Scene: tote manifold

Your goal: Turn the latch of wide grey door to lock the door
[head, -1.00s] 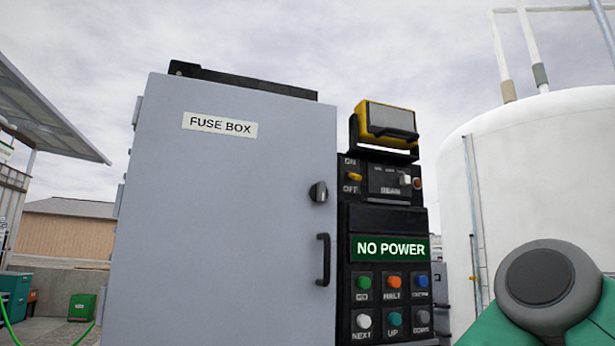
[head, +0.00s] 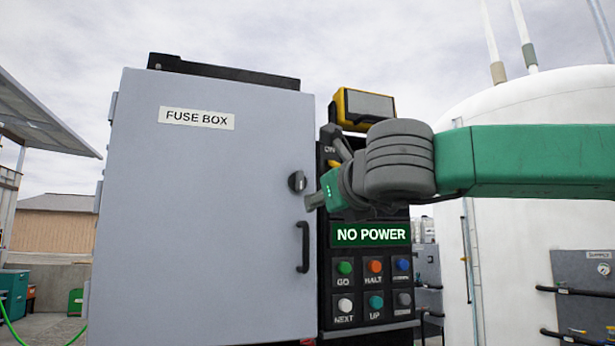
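The wide grey door (head: 200,230) of the fuse box stands shut, as far as I can see, with a "FUSE BOX" label (head: 197,118) near its top. Its small dark latch knob (head: 297,181) sits near the right edge, above a black pull handle (head: 303,246). My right arm comes in from the right, and my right gripper (head: 314,201) is just right of and slightly below the latch. I see no clear contact with it. The fingers are seen edge-on, so their opening is unclear. My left gripper is out of view.
The black control panel (head: 326,300) with a "NO POWER" display (head: 370,234) and several coloured buttons stands right of the door. A yellow lamp (head: 363,107) sits above it. A white tank (head: 540,110) stands behind at the right. Open space lies left of the box.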

